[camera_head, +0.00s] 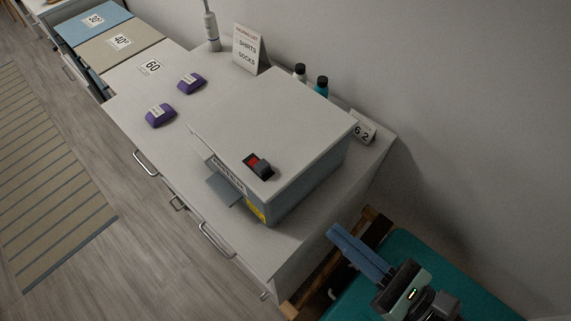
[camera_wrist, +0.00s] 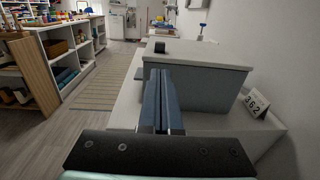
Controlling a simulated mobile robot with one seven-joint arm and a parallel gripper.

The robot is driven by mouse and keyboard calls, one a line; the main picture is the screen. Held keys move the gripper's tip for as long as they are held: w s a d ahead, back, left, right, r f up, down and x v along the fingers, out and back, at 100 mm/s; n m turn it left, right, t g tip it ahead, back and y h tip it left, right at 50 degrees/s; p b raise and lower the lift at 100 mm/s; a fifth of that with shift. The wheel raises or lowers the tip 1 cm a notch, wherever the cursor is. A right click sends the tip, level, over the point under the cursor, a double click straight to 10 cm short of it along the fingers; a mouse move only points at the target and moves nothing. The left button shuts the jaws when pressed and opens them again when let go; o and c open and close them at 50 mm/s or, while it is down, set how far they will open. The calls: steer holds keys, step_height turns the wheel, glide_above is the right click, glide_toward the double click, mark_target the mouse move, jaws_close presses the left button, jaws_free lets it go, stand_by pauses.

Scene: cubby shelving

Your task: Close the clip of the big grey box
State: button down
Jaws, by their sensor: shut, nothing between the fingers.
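The big grey box (camera_head: 305,187) stands on the white counter with its pale lid (camera_head: 270,118) down. A grey flap (camera_head: 224,191), which looks like the clip, sticks outward from the box's front side below a printed label. A red and black switch-like part (camera_head: 259,165) sits on the lid near the front edge. In the wrist view the box (camera_wrist: 205,88) is ahead and to the right, and the flap is mostly hidden behind my fingers. My gripper (camera_head: 334,233) is shut and empty, with its blue fingers together, apart from the box; its fingers also show in the wrist view (camera_wrist: 160,76).
Two purple items (camera_head: 160,115) lie on the white counter (camera_head: 130,100) left of the box. Bottles (camera_head: 321,86), a sign (camera_head: 249,48) and a number card (camera_head: 363,128) stand behind it. A teal-topped surface (camera_head: 440,270) is at lower right.

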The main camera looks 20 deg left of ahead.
mark_target(266, 171)
steer(key=shift+a, duration=0.1)
steer(key=p+x, duration=0.1)
steer(key=x, duration=1.2)
steer(key=shift+w+a, duration=0.15)
steer(key=shift+a, duration=0.2)
steer(key=shift+p+x, duration=1)
steer(key=shift+x, duration=0.2)
steer(key=shift+a, duration=0.25)
steer(key=shift+w, duration=0.1)
steer(key=shift+d, duration=0.1)
